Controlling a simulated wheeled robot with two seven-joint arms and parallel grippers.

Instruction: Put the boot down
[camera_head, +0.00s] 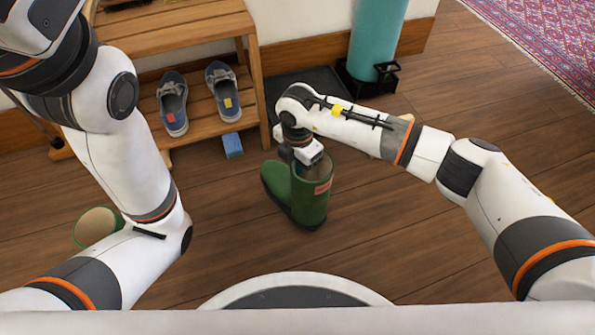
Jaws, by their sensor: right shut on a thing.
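A green boot (309,199) with a red label stands upright, or nearly so, in the middle of the camera_head view, in front of the bench. My right gripper (303,158) is at the top of its shaft and is shut on its rim. I cannot tell for sure whether the sole touches the wooden floor. A second green boot (96,226) shows at the left, mostly hidden behind my left arm; its pale opening faces up. My left gripper is out of the picture; only arm links show at the left.
A wooden bench (180,38) with a lower shelf holds two blue-grey shoes (172,103). A small blue block (232,145) lies by the shelf. A dark tray (305,88) and a teal cylinder (376,40) in a black holder stand behind. A patterned rug (550,35) lies far right. Floor left of the boot is clear.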

